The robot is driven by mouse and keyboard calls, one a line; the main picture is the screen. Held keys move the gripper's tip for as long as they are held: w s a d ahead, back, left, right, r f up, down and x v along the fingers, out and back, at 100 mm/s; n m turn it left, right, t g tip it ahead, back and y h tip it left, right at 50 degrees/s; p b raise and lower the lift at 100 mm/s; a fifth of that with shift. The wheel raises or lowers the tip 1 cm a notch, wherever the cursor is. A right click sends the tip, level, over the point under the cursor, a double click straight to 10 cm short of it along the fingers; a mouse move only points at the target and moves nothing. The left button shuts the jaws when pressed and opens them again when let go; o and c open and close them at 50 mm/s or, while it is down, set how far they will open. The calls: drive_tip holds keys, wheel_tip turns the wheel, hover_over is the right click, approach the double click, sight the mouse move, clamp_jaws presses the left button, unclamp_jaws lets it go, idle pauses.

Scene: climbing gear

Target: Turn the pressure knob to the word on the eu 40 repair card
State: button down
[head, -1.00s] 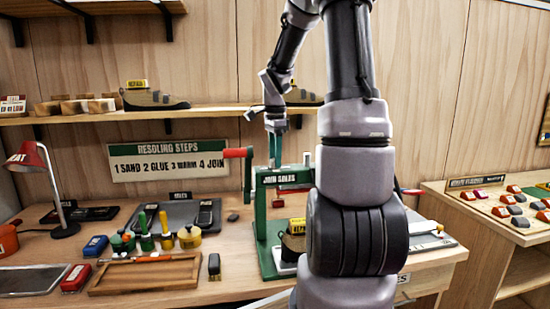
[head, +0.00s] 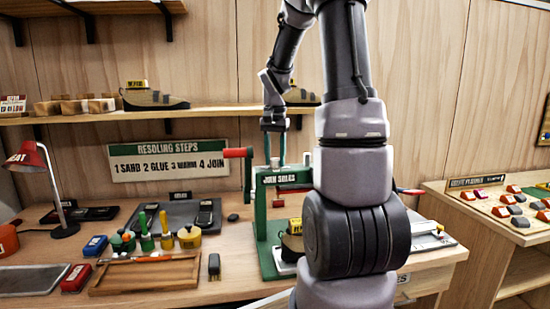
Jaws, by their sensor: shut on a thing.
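A green press (head: 262,222) labelled "JOIN SOLES" stands on the bench, with a red-ended handle (head: 238,153) at its upper left. My gripper (head: 275,160) points straight down at the top of the press, with its two fingers shut around the pressure knob. The knob is mostly hidden by the fingers, and its setting words cannot be read. A shoe with a yellow tag (head: 296,226) sits in the press, partly behind my arm. A small card (head: 13,104) with red and white print stands on the shelf at far left; its words are too small to read.
A wooden tray (head: 145,275), glue pots (head: 189,236) and a red lamp (head: 30,158) stand on the bench left of the press. A shelf with a tagged shoe (head: 155,98) runs behind. A side table (head: 500,215) with coloured pieces stands at right.

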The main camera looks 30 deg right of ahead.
drive_tip(key=n, duration=0.5)
drive_tip(key=shift+n, duration=2.5)
drive_tip(key=shift+c, duration=2.1)
unclamp_jaws()
wheel_tip(320, 180, up, 11)
